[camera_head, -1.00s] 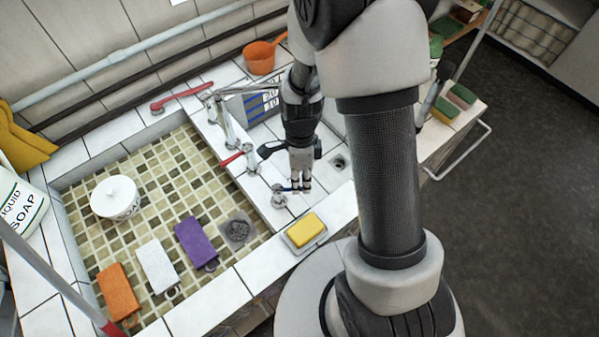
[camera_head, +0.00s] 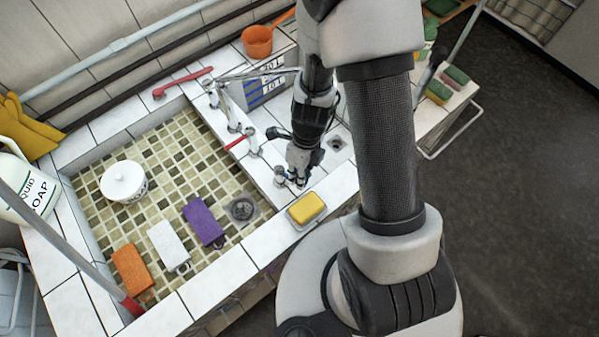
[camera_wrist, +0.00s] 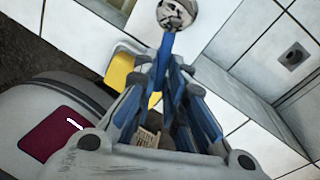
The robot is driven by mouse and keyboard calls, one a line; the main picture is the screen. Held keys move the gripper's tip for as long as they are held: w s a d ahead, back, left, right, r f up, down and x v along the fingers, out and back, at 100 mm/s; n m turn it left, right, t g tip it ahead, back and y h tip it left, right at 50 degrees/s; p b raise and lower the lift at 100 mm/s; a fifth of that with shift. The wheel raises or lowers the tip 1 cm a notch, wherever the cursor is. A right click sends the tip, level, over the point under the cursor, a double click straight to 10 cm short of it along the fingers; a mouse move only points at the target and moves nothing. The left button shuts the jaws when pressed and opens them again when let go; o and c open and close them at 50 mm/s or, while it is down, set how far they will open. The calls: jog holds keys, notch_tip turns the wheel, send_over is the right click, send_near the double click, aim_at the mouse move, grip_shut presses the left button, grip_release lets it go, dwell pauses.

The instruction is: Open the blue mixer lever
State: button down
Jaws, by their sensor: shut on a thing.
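The blue mixer lever (camera_wrist: 167,48) sticks out from a round chrome valve (camera_wrist: 176,13) at the top of the wrist view. My gripper (camera_wrist: 169,66) is shut on the lever, with its fingers on either side of it. In the head view the chrome valve (camera_head: 280,175) stands on the white tiled ledge beside the basin. My gripper (camera_head: 299,178) is just right of the valve there and hides the blue lever.
A yellow sponge (camera_head: 306,207) on a dish lies close in front of my gripper. A red lever (camera_head: 237,142) and chrome pipes stand behind and to the left. The tiled basin holds a white pot (camera_head: 124,182) and three sponges. A drain (camera_head: 336,143) is behind right.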

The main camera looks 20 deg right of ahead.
dwell(0.4)
jog(key=c, duration=1.7)
grip_release()
jog(key=shift+o, duration=0.2)
notch_tip(320, 180, up, 12)
jog(key=w+d, duration=0.1)
jog(key=shift+w+d, duration=0.2)
jog(key=shift+d, duration=0.2)
jog(key=s+r+n+t+b, duration=0.1)
jog(key=s+r+n+t, duration=0.2)
jog(key=r+n, duration=0.6)
jog(key=s+d+r+n+t+h+b, duration=0.1)
jog(key=s+r+n+t, duration=0.2)
jog(key=s+r+n, duration=0.5)
jog(key=r+n, duration=0.1)
jog(key=n, duration=1)
jog(key=shift+s+r+h, duration=0.2)
jog(key=shift+h, duration=0.1)
